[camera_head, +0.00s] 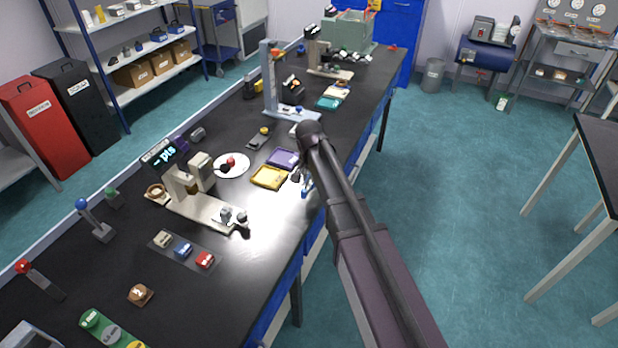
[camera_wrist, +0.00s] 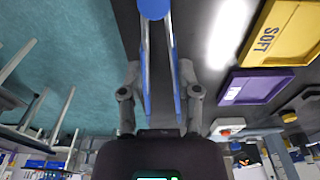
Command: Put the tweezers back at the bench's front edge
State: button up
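The tweezers (camera_wrist: 147,65) are blue and grey, with two long legs and a round blue end at the top of the wrist view. They lie between the two fingers of my gripper (camera_wrist: 160,68), which flank the legs closely on both sides. My gripper looks shut on them, though the contact itself is hard to see. In the head view my gripper (camera_head: 299,177) is at the front edge of the black bench (camera_head: 285,222), beside the yellow tray. A little blue of the tweezers (camera_head: 306,189) shows there; my arm hides part of that area.
A yellow tray (camera_head: 269,178), marked SOFT in the wrist view, and a purple tray (camera_head: 283,159) lie just left of my gripper. A white plate (camera_head: 231,166) and an instrument with a pale base (camera_head: 205,208) stand farther left. Open floor (camera_head: 450,190) lies right of the bench.

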jog(key=shift+w+a+f, duration=0.1)
jog(key=shift+w+a, duration=0.15)
jog(key=shift+w, duration=0.6)
jog(key=shift+w+a+f, duration=0.1)
jog(key=shift+w+a, duration=0.1)
jog(key=shift+w, duration=0.6)
jog(key=shift+w+a, duration=0.2)
jog(key=shift+w, duration=0.4)
jog(key=shift+w+f+b, duration=0.1)
jog(key=shift+f+b, duration=0.2)
jog(key=shift+b, duration=0.15)
notch_tip(320, 180, down, 3)
jog(key=b, duration=0.3)
jog(key=shift+f, duration=0.1)
jog(key=o, duration=0.5)
jog(key=shift+o, duration=0.2)
jog(key=shift+r, duration=0.25)
